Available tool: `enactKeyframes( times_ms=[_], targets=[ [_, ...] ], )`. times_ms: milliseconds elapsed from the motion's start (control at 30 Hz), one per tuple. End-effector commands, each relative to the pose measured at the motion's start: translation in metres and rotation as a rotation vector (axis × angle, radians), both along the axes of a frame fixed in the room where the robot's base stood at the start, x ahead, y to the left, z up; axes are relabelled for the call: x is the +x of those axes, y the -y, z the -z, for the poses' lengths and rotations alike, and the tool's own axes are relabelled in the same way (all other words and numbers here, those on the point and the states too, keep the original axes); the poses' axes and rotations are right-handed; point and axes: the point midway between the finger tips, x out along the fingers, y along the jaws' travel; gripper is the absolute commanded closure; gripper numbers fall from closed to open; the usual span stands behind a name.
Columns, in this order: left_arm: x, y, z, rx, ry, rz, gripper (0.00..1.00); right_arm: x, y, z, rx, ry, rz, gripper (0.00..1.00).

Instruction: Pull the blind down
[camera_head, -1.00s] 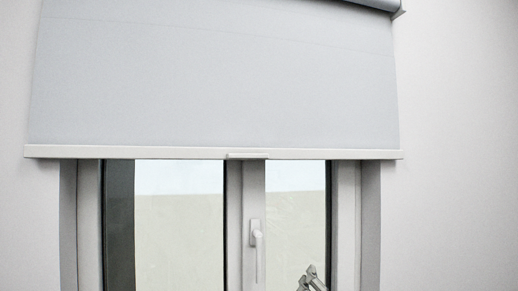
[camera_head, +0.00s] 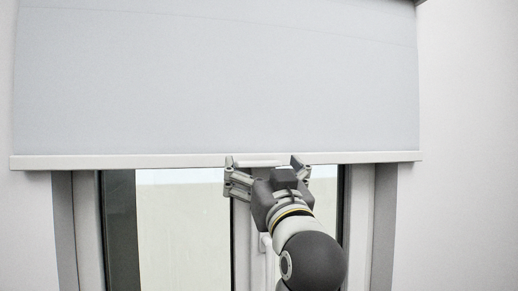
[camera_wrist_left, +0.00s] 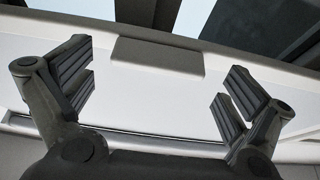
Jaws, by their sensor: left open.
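The pale grey blind (camera_head: 215,75) hangs partly down over the window, ending in a white bottom bar (camera_head: 120,161). A small white handle tab (camera_head: 257,163) sits at the middle of the bar. My left gripper (camera_head: 265,163) is raised in front of the bar, its fingers spread on either side of the tab. In the left wrist view the gripper (camera_wrist_left: 155,90) is open and empty, with the tab (camera_wrist_left: 158,54) between and beyond the fingertips. I cannot tell whether any finger touches the bar. My right gripper is not in view.
The window frame (camera_head: 87,230) and glass (camera_head: 180,235) lie below the bar. The window handle (camera_head: 263,243) is mostly hidden behind my left arm. Plain wall (camera_head: 465,150) is clear on the right.

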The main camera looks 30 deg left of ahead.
Motion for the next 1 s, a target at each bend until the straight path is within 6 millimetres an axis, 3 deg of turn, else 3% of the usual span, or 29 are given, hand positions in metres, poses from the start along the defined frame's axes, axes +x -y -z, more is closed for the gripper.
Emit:
enactKeyframes(
  times_ms=[33, 200, 600, 1000],
  targets=[
    [0.004, -0.006, -0.007, 0.001, -0.002, -0.003, 0.0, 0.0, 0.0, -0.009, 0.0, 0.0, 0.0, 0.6],
    [0.015, -0.017, -0.011, 0.001, -0.001, -0.002, 0.0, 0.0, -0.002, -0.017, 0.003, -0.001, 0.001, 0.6],
    [0.019, -0.022, -0.011, 0.0, -0.002, 0.001, 0.01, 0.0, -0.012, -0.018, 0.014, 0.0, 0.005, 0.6],
    [0.019, -0.022, -0.011, 0.0, -0.001, 0.0, 0.53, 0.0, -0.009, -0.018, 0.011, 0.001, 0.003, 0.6]
  ],
)
